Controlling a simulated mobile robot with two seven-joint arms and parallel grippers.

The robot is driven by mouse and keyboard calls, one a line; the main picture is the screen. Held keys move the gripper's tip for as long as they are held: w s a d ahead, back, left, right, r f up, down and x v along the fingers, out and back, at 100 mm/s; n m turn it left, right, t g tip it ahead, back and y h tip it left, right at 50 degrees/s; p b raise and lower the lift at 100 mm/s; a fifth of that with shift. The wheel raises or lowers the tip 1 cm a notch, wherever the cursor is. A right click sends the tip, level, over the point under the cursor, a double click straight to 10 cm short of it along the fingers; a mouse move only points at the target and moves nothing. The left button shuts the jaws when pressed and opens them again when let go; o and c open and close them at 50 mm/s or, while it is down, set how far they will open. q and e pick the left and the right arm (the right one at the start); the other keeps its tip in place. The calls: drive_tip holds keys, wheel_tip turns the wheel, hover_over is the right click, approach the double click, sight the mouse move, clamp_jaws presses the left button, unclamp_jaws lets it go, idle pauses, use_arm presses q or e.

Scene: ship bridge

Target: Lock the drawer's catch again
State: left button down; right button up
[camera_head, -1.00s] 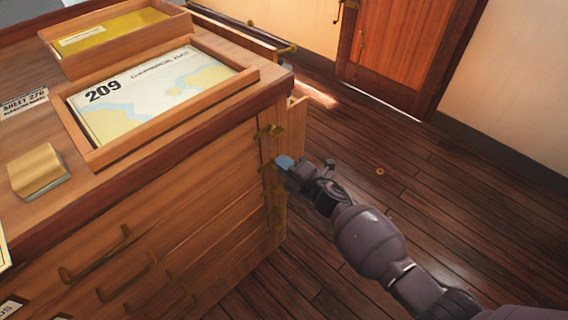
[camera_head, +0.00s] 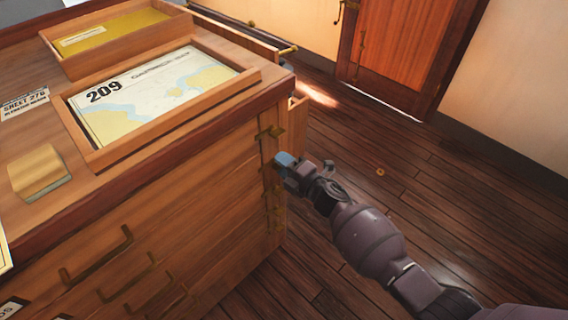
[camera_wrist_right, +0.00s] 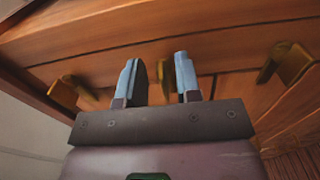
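The wooden chart chest (camera_head: 200,185) has several drawers with brass handles (camera_head: 97,255) on its front. Brass catches run down its right front corner; the top one (camera_head: 270,132) shows clear of my gripper. My right gripper (camera_head: 281,161) is at this corner, just below that top catch. In the right wrist view its two blue-tipped fingers (camera_wrist_right: 158,68) are apart, with a brass catch (camera_wrist_right: 166,76) showing between them. I cannot tell if they touch it. Other catches show to the left (camera_wrist_right: 64,92) and right (camera_wrist_right: 287,63). My left gripper is out of view.
On the chest top are a framed chart (camera_head: 160,90) marked 209, a wooden tray (camera_head: 118,62) with a yellow sheet, and a tan block (camera_head: 37,170).

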drive_tip(key=p+v, duration=0.2)
drive_tip(key=v, duration=0.8)
drive_tip(key=shift+s+d, duration=0.3)
